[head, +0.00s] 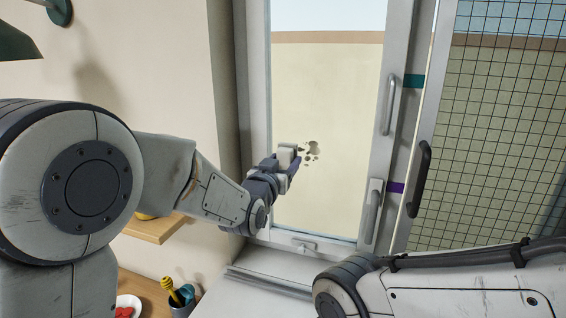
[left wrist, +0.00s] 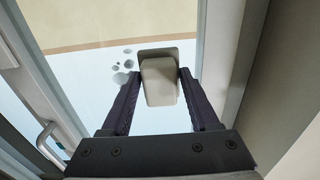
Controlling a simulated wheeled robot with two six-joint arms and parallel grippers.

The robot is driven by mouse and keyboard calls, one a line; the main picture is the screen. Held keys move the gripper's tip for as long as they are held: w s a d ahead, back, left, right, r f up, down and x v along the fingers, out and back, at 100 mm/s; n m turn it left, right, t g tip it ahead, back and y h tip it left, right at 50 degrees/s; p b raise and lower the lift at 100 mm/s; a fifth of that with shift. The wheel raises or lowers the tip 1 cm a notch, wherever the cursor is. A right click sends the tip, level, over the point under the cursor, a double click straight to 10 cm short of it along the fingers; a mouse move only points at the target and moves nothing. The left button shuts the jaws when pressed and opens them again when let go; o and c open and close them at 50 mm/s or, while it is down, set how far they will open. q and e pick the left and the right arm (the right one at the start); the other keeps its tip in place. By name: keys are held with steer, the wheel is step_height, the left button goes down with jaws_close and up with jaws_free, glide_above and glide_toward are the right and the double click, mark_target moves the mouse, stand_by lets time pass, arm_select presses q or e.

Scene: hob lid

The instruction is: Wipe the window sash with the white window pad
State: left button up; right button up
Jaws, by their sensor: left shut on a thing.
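The window sash (head: 391,130) has a pale frame around a clear pane. A cluster of grey-brown spots (head: 312,150) marks the pane; it also shows in the left wrist view (left wrist: 123,66). My left gripper (head: 290,164) is shut on the white window pad (head: 285,154), just left of the spots. In the left wrist view the pad (left wrist: 160,84) sits between the two dark fingers (left wrist: 158,75), facing the pane. I cannot tell whether it touches the glass. My right arm crosses the lower right; its gripper is out of view.
A grey handle (head: 391,105) is on the sash's right side, with a teal band (head: 414,81) beside it. A mesh screen (head: 495,140) with a dark handle (head: 419,178) stands to the right. Below left are a wooden shelf (head: 158,230) and a utensil cup (head: 181,304).

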arm_select(q)
steer(key=shift+x, duration=0.95)
stand_by(0.5)
